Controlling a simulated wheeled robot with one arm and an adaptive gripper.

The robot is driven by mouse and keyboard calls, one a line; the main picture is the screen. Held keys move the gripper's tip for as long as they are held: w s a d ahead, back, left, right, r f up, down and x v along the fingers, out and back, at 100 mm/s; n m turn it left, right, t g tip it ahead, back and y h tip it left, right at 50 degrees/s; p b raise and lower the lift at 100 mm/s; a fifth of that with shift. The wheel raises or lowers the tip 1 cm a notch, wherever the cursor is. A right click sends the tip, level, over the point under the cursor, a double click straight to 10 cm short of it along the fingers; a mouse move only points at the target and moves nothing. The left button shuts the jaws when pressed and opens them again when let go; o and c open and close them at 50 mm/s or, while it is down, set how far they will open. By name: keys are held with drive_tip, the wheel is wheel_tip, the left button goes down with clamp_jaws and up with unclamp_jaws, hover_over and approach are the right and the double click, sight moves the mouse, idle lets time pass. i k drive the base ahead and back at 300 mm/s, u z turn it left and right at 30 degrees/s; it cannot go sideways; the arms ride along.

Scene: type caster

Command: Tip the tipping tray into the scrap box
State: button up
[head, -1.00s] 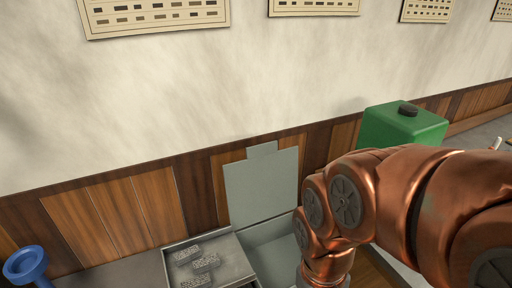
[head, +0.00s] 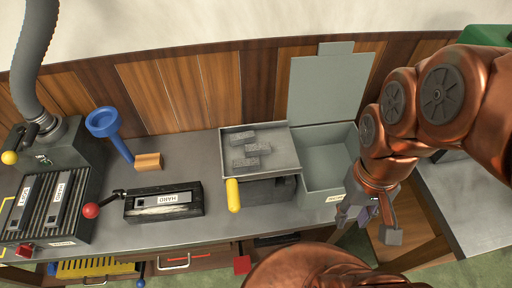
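The tipping tray (head: 284,146) is a shallow grey metal tray holding several small grey bars (head: 243,139). It looks level, on a dark base, with a yellow handle (head: 233,195) at its front left corner. The scrap box (head: 322,182) is a pale grey-green box directly right of the tray. Its lid (head: 328,88) stands open against the wall, and the visible inside looks empty. My gripper (head: 370,222) is to the right of the box's front corner, pointing down. Its fingers are apart with nothing between them. My wrist hides part of the box's right side.
Left of the tray are a black box with a red-knobbed lever (head: 165,202), an orange block (head: 148,161) and a blue funnel-shaped piece (head: 103,122). A ribbed machine (head: 45,205) stands far left. Drawers (head: 185,260) line the bench front. Another bench (head: 465,200) is at right.

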sight(283, 161)
drive_tip(key=z, duration=1.3)
drive_tip(key=k, duration=1.85)
drive_tip(key=u, duration=2.25)
